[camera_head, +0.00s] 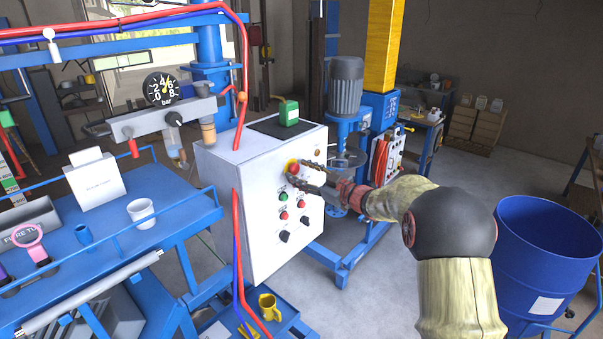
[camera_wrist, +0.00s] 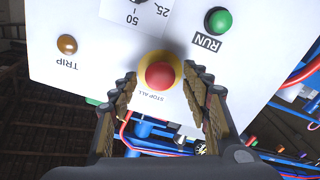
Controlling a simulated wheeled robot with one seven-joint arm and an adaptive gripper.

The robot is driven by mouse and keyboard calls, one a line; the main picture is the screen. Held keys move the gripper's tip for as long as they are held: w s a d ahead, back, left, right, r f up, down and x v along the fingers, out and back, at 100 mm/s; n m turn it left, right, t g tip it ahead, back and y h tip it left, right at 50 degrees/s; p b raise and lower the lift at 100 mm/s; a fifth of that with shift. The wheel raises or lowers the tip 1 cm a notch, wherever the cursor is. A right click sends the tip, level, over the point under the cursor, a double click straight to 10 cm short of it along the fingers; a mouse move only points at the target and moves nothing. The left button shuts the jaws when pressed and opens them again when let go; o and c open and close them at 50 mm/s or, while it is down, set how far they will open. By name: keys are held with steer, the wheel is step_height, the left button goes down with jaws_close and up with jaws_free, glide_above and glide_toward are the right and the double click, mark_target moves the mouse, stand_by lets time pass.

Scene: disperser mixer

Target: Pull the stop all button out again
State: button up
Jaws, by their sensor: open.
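The stop all button is a red mushroom knob on a yellow ring, on the front of a white control box (camera_head: 235,190). In the wrist view the red stop all button (camera_wrist: 160,75) lies between and slightly beyond my fingertips, with its "STOP ALL" label below. My gripper (camera_wrist: 162,82) is open, with one finger on each side of the button. I cannot tell whether the fingers touch it. In the head view my gripper (camera_head: 299,173) reaches the box from the right, at the red button (camera_head: 292,166).
In the wrist view a green RUN button (camera_wrist: 218,20) is at upper right and an amber TRIP lamp (camera_wrist: 67,44) at left. Black knobs (camera_head: 284,236) sit lower on the box. A green-topped item (camera_head: 288,113) stands on top. A blue drum (camera_head: 545,235) stands at right.

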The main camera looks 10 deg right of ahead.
steer(key=shift+c, duration=1.2)
jaws_close()
